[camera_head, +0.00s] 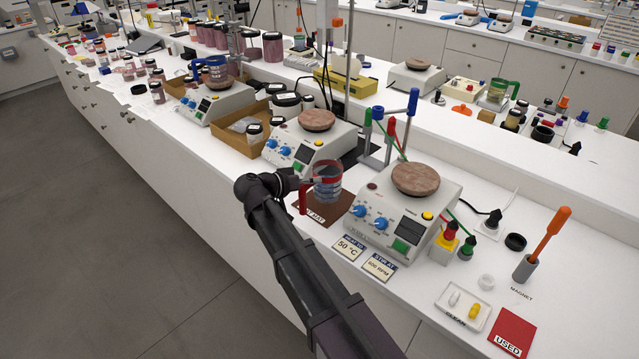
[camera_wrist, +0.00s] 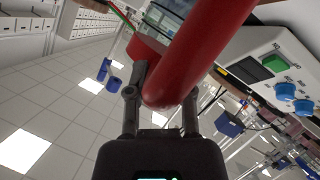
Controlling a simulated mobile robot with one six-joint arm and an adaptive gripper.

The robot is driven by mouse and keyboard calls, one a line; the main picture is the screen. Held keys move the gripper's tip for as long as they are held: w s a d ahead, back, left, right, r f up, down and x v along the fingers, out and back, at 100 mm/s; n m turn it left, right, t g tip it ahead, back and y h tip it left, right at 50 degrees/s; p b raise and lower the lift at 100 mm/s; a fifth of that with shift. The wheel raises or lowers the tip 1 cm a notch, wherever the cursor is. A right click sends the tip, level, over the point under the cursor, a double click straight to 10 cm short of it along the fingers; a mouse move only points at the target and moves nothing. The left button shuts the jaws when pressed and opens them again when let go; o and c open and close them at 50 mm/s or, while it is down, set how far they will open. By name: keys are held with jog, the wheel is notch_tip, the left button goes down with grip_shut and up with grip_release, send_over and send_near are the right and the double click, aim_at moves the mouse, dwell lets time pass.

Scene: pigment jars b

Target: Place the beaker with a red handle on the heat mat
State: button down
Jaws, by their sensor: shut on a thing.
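The glass beaker (camera_head: 329,190) has a red rim band and a red handle (camera_head: 304,196). In the head view it looks upright, over the brown heat mat (camera_head: 327,214) between two hotplates. I cannot tell whether its base touches the mat. My gripper (camera_head: 297,184) comes from the left and is shut on the red handle. In the wrist view the red handle (camera_wrist: 195,55) fills the upper middle, between the fingers of my gripper (camera_wrist: 162,95). The mat's printed label is partly covered by the handle, and the beaker hides the mat's far part.
A hotplate stirrer (camera_head: 378,207) stands close to the right of the mat, and another (camera_head: 300,142) stands behind it. A rod stand (camera_head: 390,130) rises behind. Cards (camera_head: 349,248) lie in front of the right hotplate. The bench's front edge is close to the mat.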

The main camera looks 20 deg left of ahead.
aim_at(314, 175)
jog(key=shift+w+d+f, duration=0.1)
jog(key=shift+w+d, duration=0.05)
jog(key=shift+w, duration=0.8)
jog(key=shift+w+d+f, duration=0.1)
jog(key=shift+w+d, duration=0.05)
jog(key=shift+w, duration=0.75)
jog(key=shift+w+d+f, duration=0.1)
jog(key=shift+w+f, duration=0.05)
jog(key=shift+w, duration=0.6)
notch_tip(314, 175, down, 3)
jog(key=b, duration=0.4)
jog(key=shift+s+f, duration=0.1)
jog(key=shift+f, duration=0.05)
jog(key=shift+f, duration=0.2)
jog(key=c, duration=0.5)
grip_release()
jog(key=shift+r, duration=0.2)
jog(key=shift+s+r, duration=0.1)
jog(key=shift+s, duration=0.05)
jog(key=p+v, duration=0.4)
jog(key=v, duration=0.7)
jog(key=shift+s+a, duration=0.25)
